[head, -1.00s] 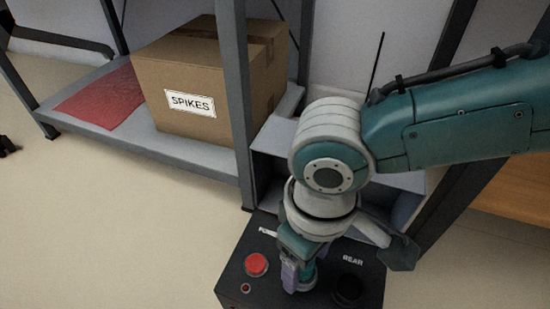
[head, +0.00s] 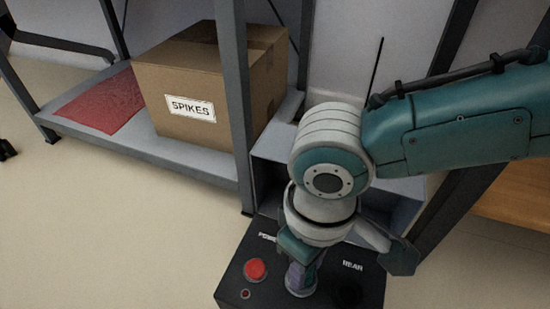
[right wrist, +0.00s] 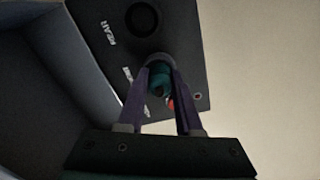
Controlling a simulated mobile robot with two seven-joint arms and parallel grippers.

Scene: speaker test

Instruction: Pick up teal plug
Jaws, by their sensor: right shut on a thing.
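The teal plug (right wrist: 159,78) shows in the right wrist view between the two purple fingers of my right gripper (right wrist: 160,72). The fingers are shut on it from both sides. In the head view my right gripper (head: 300,276) points down at the top of a black box (head: 240,293), and the plug is mostly hidden by the fingers and wrist. A pale round ring (head: 300,288) shows at the fingertips. I cannot tell whether the plug's lower end is still inside the box. My left gripper is not in view.
The box top has a red button (head: 255,270) left of the gripper and a dark round socket (head: 350,292) to the right near the label REAR. A grey shelf post (head: 236,100) stands behind. A cardboard box marked SPIKES (head: 185,90) and a red mat (head: 100,103) are on the shelf.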

